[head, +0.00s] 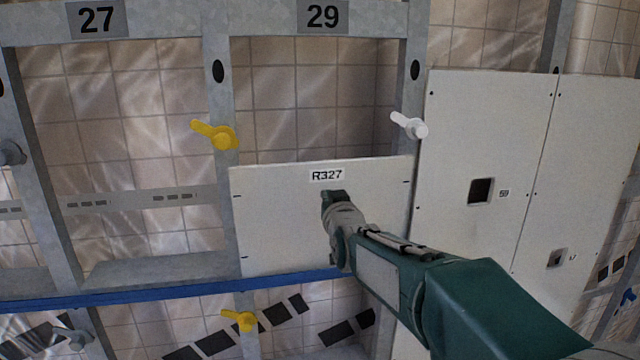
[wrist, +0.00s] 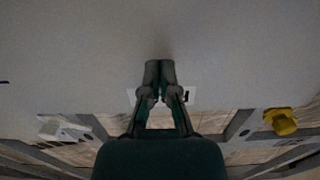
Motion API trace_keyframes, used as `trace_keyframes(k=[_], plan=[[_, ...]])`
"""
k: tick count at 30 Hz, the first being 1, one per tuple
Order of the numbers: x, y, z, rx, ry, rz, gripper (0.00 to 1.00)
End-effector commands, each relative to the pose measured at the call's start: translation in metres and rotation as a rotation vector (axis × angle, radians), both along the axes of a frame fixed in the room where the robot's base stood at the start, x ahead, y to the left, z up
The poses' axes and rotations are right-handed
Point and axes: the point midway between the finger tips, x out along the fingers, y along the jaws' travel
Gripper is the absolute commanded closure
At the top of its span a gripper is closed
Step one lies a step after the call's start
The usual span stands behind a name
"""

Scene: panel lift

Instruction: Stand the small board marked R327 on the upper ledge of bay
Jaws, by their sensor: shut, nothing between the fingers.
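The small white board marked R327 (head: 275,215) stands nearly upright in the bay under the 29 plate (head: 323,17). Its lower edge is at the blue-edged ledge (head: 300,279); whether it is fully seated I cannot tell. My gripper (head: 333,197) is shut and empty, in front of the board just below its label. In the wrist view the shut fingers (wrist: 160,75) are against or very near the board face (wrist: 240,50) and partly cover the label. A yellow turn-latch (head: 215,134) and a white one (head: 409,125) sit on the posts above the board's top corners.
Bay 27 (head: 97,18) at left is open, with a bare grey ledge (head: 150,265). Large white panels (head: 470,140) cover the right side. Another yellow latch (head: 240,319) is below the ledge. My arm hides the board's lower right.

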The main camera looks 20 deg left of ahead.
Motion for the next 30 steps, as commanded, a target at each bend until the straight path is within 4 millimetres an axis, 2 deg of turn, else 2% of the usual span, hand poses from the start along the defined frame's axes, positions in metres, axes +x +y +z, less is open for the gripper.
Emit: trace_keyframes(k=[22,30], plan=[[0.017,0.01,0.0,0.001,-0.001,0.0,1.0],[0.016,0.01,0.001,0.001,-0.001,0.0,1.0]])
